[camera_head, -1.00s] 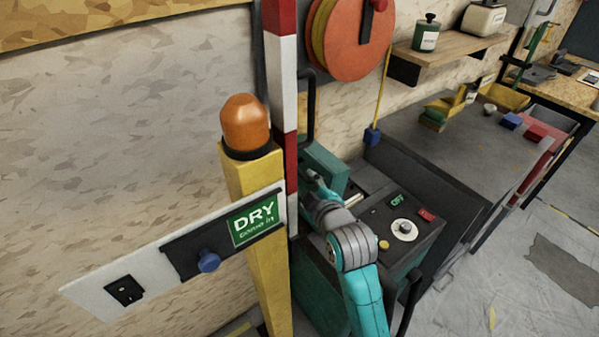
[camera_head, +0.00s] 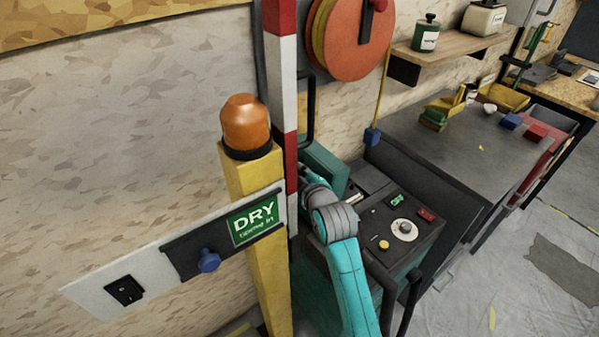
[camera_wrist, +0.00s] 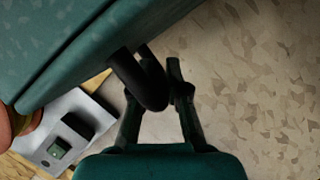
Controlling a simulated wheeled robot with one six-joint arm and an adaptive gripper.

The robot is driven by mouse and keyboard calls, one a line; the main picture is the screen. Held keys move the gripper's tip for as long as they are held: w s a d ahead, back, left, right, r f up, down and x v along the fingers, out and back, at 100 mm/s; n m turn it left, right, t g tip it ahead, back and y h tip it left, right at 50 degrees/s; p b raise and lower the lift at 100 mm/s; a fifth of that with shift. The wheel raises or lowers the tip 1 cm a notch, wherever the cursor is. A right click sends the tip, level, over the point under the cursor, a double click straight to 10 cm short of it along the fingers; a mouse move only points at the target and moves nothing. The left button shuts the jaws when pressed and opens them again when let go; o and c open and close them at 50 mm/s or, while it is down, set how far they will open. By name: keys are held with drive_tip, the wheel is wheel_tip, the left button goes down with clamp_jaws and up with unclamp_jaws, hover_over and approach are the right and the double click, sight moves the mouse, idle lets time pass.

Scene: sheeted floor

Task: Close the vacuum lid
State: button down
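The vacuum is a green machine with a dark top panel (camera_head: 400,232) carrying a white dial and small buttons. Its teal lid (camera_head: 326,168) stands raised at the back of the top, partly hidden by the striped pole and my arm. In the wrist view a large green surface (camera_wrist: 75,45), likely the lid, fills the upper left. A black rounded bar (camera_wrist: 142,80) juts from its edge and overlaps the left finger of my gripper (camera_wrist: 162,75). The bar is beside or between the fingers; contact is unclear. In the head view my gripper is hidden behind the pole and lid.
A yellow post (camera_head: 262,220) with an orange lamp (camera_head: 246,122) and a striped pole (camera_head: 283,90) stand close left of my arm. A sign board (camera_head: 110,285) crosses the post. A dark workbench (camera_head: 455,165) stands right of the vacuum. Grey floor (camera_head: 480,285) is open at the lower right.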

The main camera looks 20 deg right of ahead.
sight(331, 157)
idle(0.3)
drive_tip(key=w+d+m, duration=0.1)
drive_tip(key=d, duration=0.2)
drive_tip(key=w+d+m+g+y, duration=0.1)
drive_tip(key=d, duration=0.2)
drive_tip(key=w+d+r+m, duration=0.1)
drive_tip(key=d, duration=0.2)
drive_tip(key=shift+y, duration=0.4)
drive_tip(key=shift+w+d+f+m+g+y, duration=0.25)
drive_tip(key=shift+w+d+f+m+y, duration=0.9)
drive_tip(key=shift+d+f, duration=1.2)
drive_tip(key=shift+w+d+f+m+g+y, duration=0.3)
drive_tip(key=shift+w+d+f+m+y, duration=0.3)
drive_tip(key=shift+d+f+m, duration=1.7)
drive_tip(key=shift+w+d+f+m+g+y, duration=0.25)
drive_tip(key=shift+w+d+f+m+y, duration=0.9)
drive_tip(key=shift+d, duration=2.15)
drive_tip(key=shift+s+f+n, duration=0.4)
drive_tip(key=c, duration=1.2)
unclamp_jaws()
